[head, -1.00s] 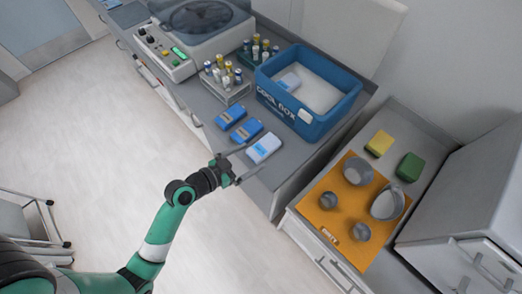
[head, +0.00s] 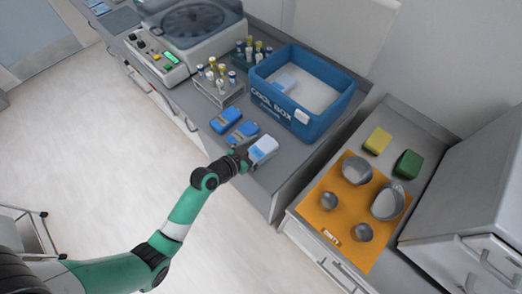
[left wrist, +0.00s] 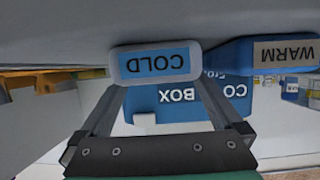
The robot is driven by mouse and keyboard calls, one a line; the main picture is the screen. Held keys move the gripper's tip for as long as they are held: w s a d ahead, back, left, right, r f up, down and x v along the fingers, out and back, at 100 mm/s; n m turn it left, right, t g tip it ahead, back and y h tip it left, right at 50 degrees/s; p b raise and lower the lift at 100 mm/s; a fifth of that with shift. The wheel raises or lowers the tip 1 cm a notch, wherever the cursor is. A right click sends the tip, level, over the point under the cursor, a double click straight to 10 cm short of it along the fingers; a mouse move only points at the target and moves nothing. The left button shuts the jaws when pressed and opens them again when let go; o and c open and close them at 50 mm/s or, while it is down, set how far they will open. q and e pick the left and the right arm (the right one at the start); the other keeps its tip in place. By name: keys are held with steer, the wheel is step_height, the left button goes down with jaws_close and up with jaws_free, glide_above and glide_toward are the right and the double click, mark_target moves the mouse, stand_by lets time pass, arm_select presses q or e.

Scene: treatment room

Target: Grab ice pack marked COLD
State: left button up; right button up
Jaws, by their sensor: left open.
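The white ice pack (head: 263,149) lies on the grey counter near its front edge. In the left wrist view its blue label reads COLD, upside down, on the ice pack (left wrist: 155,64). My left gripper (head: 249,157) is open at the near end of this pack. In the left wrist view the fingers of the left gripper (left wrist: 155,100) stand apart with the COLD pack between or just beyond their tips; I cannot tell if they touch it. A blue pack (left wrist: 270,52) marked WARM lies beside it. My right gripper is not in view.
Two blue packs lie left of the white one, the nearer (head: 243,133) close to it. A blue cool box (head: 285,122) stands behind, with a white pack inside. Tube racks (head: 218,91) and a centrifuge (head: 195,25) stand left. An orange mat (head: 330,215) with metal bowls lies right.

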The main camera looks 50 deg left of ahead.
mark_target(263, 147)
arm_select(q)
steer(key=shift+x, duration=0.95)
steer(key=shift+s, duration=0.1)
steer(key=c, duration=1.4)
steer(key=r+p, duration=0.1)
steer(key=r, duration=0.1)
steer(key=r+p, duration=0.1)
steer(key=r, duration=0.1)
steer(key=shift+s+r, duration=0.15)
steer(key=shift+s, duration=0.1)
steer(key=s+r+p, duration=0.1)
steer(key=s+r, duration=0.1)
steer(key=s+r+p, duration=0.1)
steer(key=s+r, duration=0.1)
steer(key=shift+d+r, duration=0.15)
steer(key=shift+r, duration=0.25)
steer(key=v, duration=0.3)
steer(key=p+v, duration=0.1)
steer(key=v, duration=0.3)
steer(key=d+v, duration=0.1)
steer(key=v, duration=0.2)
steer(key=shift+s+p, duration=0.15)
steer(key=shift+p, duration=0.2)
